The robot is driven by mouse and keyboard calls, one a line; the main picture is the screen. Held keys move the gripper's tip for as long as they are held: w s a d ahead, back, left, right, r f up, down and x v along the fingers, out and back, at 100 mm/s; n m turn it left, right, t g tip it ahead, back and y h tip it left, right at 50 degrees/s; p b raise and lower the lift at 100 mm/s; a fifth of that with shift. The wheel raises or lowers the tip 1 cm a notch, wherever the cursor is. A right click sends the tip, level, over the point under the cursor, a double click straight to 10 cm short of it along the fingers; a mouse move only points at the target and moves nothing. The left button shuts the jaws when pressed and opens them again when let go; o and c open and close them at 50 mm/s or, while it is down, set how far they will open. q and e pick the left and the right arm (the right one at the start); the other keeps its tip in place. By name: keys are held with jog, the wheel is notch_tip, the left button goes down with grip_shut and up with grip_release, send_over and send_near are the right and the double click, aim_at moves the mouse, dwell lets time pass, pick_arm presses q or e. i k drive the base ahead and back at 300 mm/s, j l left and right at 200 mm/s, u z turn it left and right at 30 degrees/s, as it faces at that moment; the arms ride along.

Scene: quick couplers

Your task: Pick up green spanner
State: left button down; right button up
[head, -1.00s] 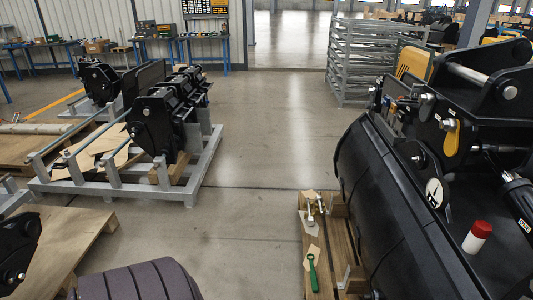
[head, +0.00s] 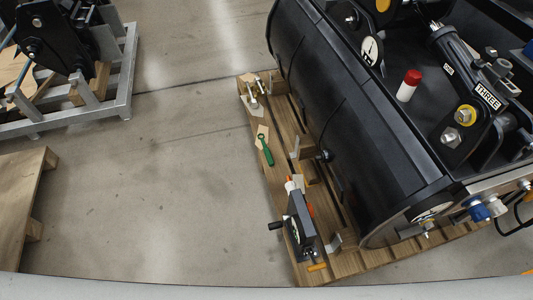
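The green spanner (head: 264,149) lies on the left part of a wooden pallet (head: 339,264) in the head view, partly over a light piece of card or paper (head: 262,132). It lies beside a large black bucket-like attachment (head: 340,110) that stands on the same pallet. Neither of my grippers shows in the head view.
Metal tools (head: 253,90) lie at the pallet's far corner. A dark boxy device (head: 300,220) stands near its front end. A red-capped white can (head: 408,85) stands on the black machine. A grey metal frame (head: 120,85) stands upper left. Bare floor (head: 150,190) lies left of the pallet.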

aim_at(266, 151)
jog(key=i+j+z, duration=0.1)
jog(key=i+j, duration=0.15)
jog(key=i+j+z, duration=0.1)
jog(key=i+j, duration=0.15)
jog(key=j, duration=0.2)
jog(key=i+j+z, duration=0.15)
jog(key=j, duration=0.25)
jog(key=i+j+z, duration=0.1)
jog(key=i+j, duration=0.2)
jog(key=i+j+z, duration=0.1)
jog(key=j, duration=0.45)
jog(key=i, duration=0.1)
